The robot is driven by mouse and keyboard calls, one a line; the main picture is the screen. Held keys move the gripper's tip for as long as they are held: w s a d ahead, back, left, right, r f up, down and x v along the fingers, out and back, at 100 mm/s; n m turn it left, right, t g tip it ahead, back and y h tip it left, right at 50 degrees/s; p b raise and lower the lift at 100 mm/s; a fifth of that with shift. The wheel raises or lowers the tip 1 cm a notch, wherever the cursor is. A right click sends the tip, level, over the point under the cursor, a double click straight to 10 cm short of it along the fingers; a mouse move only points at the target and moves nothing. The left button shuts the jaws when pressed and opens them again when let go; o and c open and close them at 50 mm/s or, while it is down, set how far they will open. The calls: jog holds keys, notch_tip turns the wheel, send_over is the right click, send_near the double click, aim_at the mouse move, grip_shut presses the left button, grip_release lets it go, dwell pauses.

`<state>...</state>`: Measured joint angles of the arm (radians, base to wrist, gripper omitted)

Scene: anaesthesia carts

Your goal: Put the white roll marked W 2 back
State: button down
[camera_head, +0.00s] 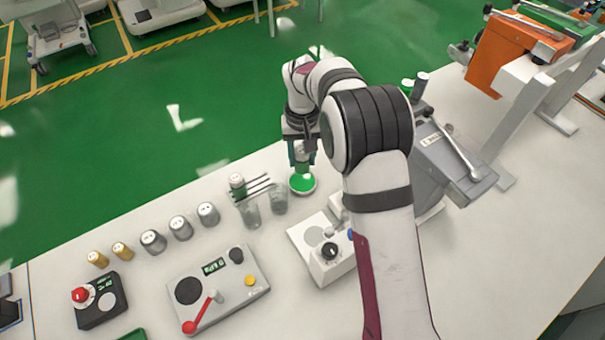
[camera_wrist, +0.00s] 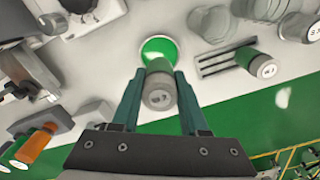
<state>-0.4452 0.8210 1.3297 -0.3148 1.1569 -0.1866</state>
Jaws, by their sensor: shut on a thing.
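My gripper (camera_wrist: 158,100) is shut on a small roll (camera_wrist: 159,94) with a pale, marked end cap and a green part. The mark is too small to read with certainty. In the head view my gripper (camera_head: 301,155) holds this roll just over a round white dish with a green inside (camera_head: 302,184); whether it touches the dish I cannot tell. The dish also shows in the wrist view (camera_wrist: 158,42), beyond the roll.
Two clear cups (camera_head: 250,214) stand in front of the rack and dish. Several grey weights (camera_head: 181,228) and two brass ones (camera_head: 122,251) form a row at left. A white device with a black knob (camera_head: 323,250) is close in front. A grey machine (camera_head: 440,160) stands right.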

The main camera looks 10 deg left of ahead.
jog(key=shift+r, duration=0.4)
